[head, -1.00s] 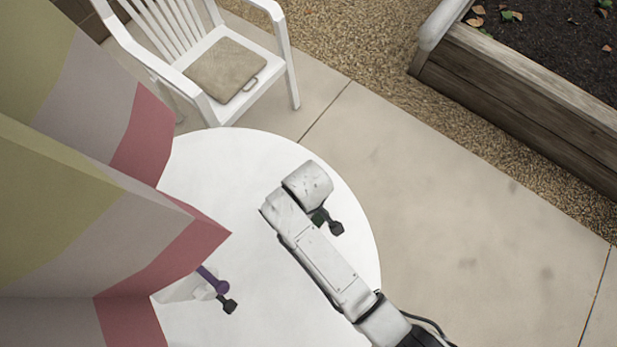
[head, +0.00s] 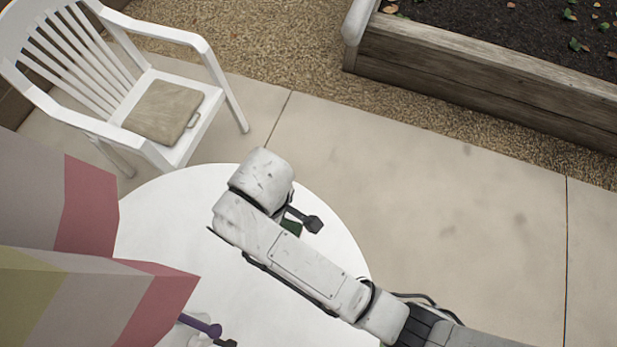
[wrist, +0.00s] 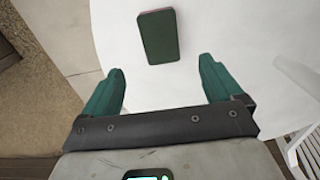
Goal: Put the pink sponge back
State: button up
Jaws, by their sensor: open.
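A flat rectangular block (wrist: 158,36) lies on the white table in the wrist view. Its top face is dark green, and a thin pinkish-red edge shows, so it looks like the pink sponge with its green face up. My gripper (wrist: 159,84) is open and empty, its two teal fingers spread wide. The sponge lies ahead of the fingertips, in line with the gap between them and apart from both.
The round white table (head: 150,215) is mostly bare. A striped parasol (head: 70,280) covers its left side and partly hides a white and purple item (head: 205,327). A white chair (head: 160,90) with a beige cushion (head: 163,110) stands behind. A wooden raised bed (head: 480,85) is at upper right.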

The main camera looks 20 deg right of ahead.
jog(key=s+d+m, duration=0.5)
jog(key=s+d, duration=0.2)
jog(key=d, duration=0.6)
jog(key=s+d+m+t, duration=0.1)
jog(key=s+d+m, duration=0.5)
jog(key=d, duration=0.8)
jog(key=shift+s+f, duration=0.15)
jog(key=shift+s, duration=0.2)
jog(key=shift+f+b, duration=0.3)
jog(key=shift+f, duration=0.05)
